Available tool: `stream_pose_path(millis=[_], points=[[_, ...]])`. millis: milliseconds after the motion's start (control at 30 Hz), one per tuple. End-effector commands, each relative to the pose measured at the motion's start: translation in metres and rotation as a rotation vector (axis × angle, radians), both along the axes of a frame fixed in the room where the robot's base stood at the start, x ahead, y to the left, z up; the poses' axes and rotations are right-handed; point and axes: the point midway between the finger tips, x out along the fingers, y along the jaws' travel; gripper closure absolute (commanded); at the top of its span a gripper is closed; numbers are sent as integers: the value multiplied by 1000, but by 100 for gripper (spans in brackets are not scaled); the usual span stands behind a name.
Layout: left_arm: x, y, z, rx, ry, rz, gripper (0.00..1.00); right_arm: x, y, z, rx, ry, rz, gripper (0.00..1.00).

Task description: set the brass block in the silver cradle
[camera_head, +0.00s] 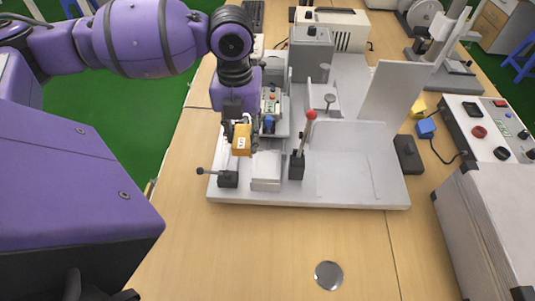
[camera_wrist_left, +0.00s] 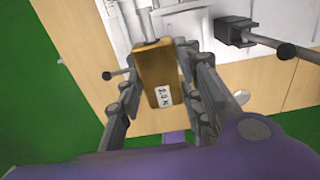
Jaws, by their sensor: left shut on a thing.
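The brass block (camera_head: 242,140), with a white label on one face, is held in my left gripper (camera_head: 239,124). In the left wrist view the block (camera_wrist_left: 157,72) sits between the two fingers of the gripper (camera_wrist_left: 158,62), which are shut on it. It is above the left part of the light grey fixture plate. A pale silver block-like seat (camera_head: 266,166) is just below and right of it, and this looks like the silver cradle. Whether the block touches anything below cannot be told. My right gripper is not in view.
A red-knobbed lever (camera_head: 310,115) stands right of the seat, and a black-knobbed clamp (camera_head: 228,179) lies below the block. An upright grey panel (camera_head: 393,94) is at the right. A round silver disc (camera_head: 328,275) lies on the open table in front.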

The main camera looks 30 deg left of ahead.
Motion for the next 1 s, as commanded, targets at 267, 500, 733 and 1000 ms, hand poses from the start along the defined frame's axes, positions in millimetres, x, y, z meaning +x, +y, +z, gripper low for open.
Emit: stream_pose_path(millis=[267, 500, 733, 1000], points=[[23, -34, -42, -1, -2, -2, 100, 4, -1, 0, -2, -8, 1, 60], [28, -42, -54, 0, -2, 0, 100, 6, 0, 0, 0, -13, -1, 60], [31, -46, -85, 1, 0, 1, 100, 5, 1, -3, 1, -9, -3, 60], [31, -45, -90, 1, -5, 0, 100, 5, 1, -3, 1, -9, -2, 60]])
